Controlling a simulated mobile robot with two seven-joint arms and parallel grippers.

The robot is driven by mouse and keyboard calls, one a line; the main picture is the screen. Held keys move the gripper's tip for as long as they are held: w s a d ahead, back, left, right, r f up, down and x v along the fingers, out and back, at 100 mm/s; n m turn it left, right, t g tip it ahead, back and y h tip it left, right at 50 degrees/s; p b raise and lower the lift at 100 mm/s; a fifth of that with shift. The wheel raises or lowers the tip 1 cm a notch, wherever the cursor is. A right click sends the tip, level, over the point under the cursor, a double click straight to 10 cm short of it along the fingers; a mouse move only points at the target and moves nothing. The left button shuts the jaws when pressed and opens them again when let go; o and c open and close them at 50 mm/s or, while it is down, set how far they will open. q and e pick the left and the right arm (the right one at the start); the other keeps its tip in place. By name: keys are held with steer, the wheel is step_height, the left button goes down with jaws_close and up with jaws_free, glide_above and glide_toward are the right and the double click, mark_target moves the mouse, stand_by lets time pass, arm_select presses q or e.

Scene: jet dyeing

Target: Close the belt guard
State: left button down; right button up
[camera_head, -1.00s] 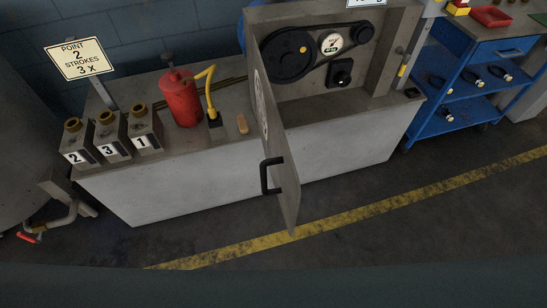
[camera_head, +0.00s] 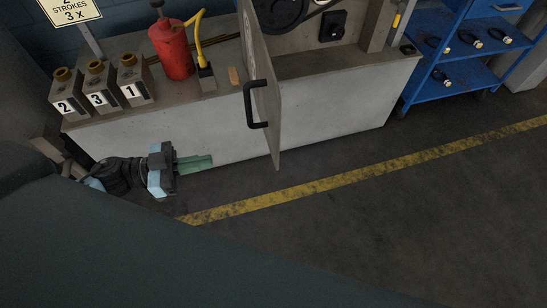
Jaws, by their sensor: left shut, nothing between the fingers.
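The belt guard (camera_head: 264,100) is a grey hinged door that stands open, swung out from the belt housing toward me. A black handle (camera_head: 251,104) is on its left face. Behind it the dark belt and pulley (camera_head: 282,10) are partly cut off by the top edge. My left gripper (camera_head: 208,161) comes in from the left, low in front of the bench. Its green fingers are shut and empty, pointing right toward the guard, well apart from the handle and below it. My right gripper is not in view.
A blue cart (camera_head: 465,75) stands at the right. The floor with its yellow line (camera_head: 370,166) is clear.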

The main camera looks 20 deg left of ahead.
mark_target(276, 149)
arm_select(q)
steer(key=p+x, duration=0.1)
steer(key=x, duration=1.3)
steer(key=shift+w, duration=0.15)
